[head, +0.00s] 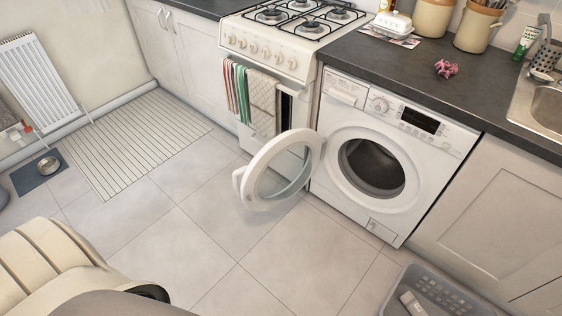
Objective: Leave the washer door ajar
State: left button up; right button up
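The white washer (391,160) stands under the dark counter, between the stove and the cabinets at the right. Its round door (256,181) is wide open, hinged at the left and swung out over the floor in front of the stove. The dark drum opening (373,168) is fully exposed, and I see nothing inside it. Neither of my grippers shows in the head view. Only parts of my own body fill the lower left corner.
The stove (272,48) with hanging towels (262,103) stands left of the washer. A grey basket (432,295) sits on the floor at the lower right. A striped mat (137,143) and a bowl (48,164) lie at the left.

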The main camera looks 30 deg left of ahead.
aim_at(248, 193)
jog(key=j+z, duration=0.45)
jog(key=j, duration=0.75)
jog(key=j+z, duration=0.4)
jog(key=j, duration=0.75)
jog(key=j+z, duration=0.2)
jog(key=j, duration=0.55)
jog(key=j+z, duration=0.2)
jog(key=j, duration=0.5)
jog(key=k+j+z, duration=0.2)
jog(key=j, duration=0.5)
jog(key=k+j, duration=0.1)
jog(key=k, duration=0.5)
